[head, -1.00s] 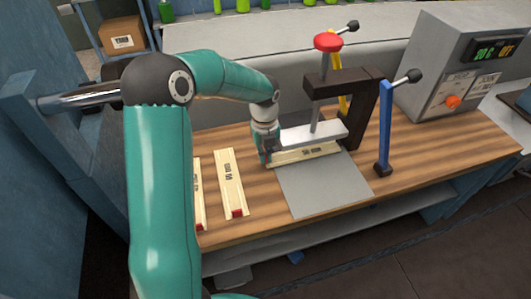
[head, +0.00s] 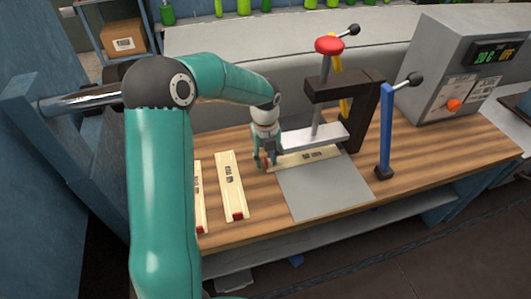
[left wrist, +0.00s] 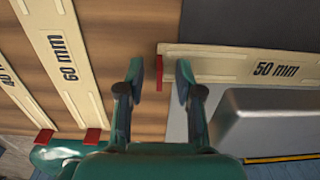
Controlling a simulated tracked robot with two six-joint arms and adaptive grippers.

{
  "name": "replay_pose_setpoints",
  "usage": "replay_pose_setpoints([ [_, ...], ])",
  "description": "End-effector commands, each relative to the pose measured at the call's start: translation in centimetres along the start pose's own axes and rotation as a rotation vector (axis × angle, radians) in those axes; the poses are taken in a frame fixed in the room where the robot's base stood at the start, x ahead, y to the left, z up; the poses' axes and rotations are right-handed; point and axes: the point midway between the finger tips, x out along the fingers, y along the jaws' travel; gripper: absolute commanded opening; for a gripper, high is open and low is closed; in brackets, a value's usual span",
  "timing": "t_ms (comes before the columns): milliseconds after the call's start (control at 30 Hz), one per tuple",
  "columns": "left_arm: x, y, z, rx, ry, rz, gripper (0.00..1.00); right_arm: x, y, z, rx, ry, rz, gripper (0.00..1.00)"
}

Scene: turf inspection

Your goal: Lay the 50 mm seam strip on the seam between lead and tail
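The pale 50 mm seam strip (head: 316,156) lies flat along the back of the light grey sheet (head: 325,190), beside and partly behind the press's grey bar. In the left wrist view the strip (left wrist: 225,66) has its "50 mm" label up, with a dark grey surface on its far side. Its red end tab (left wrist: 159,73) sits between the fingers of my left gripper (left wrist: 160,75), with gaps on both sides. The left gripper (head: 265,162) is open at the strip's left end. The seam itself is hidden. My right gripper is in neither view.
The 60 mm strip (head: 230,180) and the 40 mm strip (head: 198,190) lie on the wooden bench to the left. The press frame (head: 345,88) with its red knob (head: 329,46), the blue lever (head: 385,130) and a control box (head: 455,75) stand to the right.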

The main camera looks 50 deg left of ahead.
Motion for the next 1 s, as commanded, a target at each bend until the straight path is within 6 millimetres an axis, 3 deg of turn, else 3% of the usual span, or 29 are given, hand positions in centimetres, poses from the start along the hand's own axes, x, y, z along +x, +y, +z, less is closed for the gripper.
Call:
replay_pose_setpoints([
  [267, -2.7, -0.1, 0.1, -0.002, -0.003, -0.004, 0.35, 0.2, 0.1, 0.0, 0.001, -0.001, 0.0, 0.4],
  [700, -10.8, 0.0, 0.1, 0.0, -0.003, -0.004, 0.35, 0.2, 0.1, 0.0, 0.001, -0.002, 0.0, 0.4],
  [1000, -12.2, 0.1, 0.0, 0.0, 0.0, -0.002, 0.35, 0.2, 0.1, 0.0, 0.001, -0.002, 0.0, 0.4],
])
